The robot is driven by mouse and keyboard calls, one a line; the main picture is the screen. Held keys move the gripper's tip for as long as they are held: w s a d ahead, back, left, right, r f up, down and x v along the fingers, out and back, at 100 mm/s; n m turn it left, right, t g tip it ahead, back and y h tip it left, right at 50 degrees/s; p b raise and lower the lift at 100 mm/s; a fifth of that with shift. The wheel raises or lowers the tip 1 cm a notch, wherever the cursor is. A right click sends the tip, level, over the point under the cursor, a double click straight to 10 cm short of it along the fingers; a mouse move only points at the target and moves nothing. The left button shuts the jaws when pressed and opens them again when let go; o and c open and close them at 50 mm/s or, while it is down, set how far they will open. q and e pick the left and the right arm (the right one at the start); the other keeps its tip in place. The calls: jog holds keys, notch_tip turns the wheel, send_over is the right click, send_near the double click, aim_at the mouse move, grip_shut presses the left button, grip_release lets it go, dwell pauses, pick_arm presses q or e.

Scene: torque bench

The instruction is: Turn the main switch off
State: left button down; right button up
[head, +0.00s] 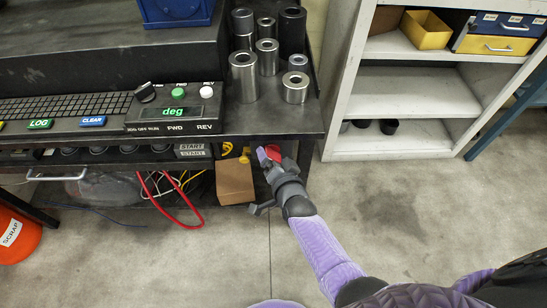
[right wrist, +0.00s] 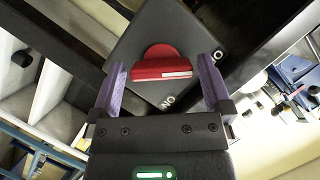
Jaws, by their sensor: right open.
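The main switch is a red rotary handle (right wrist: 160,68) on a dark grey box (right wrist: 150,38) in the right wrist view. Its bar lies nearly level across that picture, with a pale strip on its right half. An "ON" label (right wrist: 168,103) shows below it, and a partly hidden label starting with "O" (right wrist: 218,56) at right. My right gripper (right wrist: 163,80) is open, its purple fingers on either side of the handle with gaps visible. In the head view, my right gripper (head: 264,154) is under the bench's right edge, beside a bit of the red handle (head: 273,151).
The bench (head: 230,136) carries a control panel (head: 175,113) and several metal cylinders (head: 243,77) above my right gripper. A cardboard box (head: 235,181) is just left of it. A white shelf unit (head: 405,141) stands at right; the floor between is clear.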

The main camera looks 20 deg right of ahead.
pick_arm(q)
jog(key=shift+t, duration=0.4)
jog(key=r+p, duration=0.1)
jog(key=w+r+p, duration=0.1)
jog(key=r+p, duration=0.1)
jog(key=w+d+r+p, duration=0.1)
jog(key=shift+w+r+p, duration=0.2)
jog(key=shift+r+p, duration=0.15)
pick_arm(e)
jog(key=v, duration=0.9)
jog(key=shift+s, duration=0.3)
jog(key=shift+r, duration=0.1)
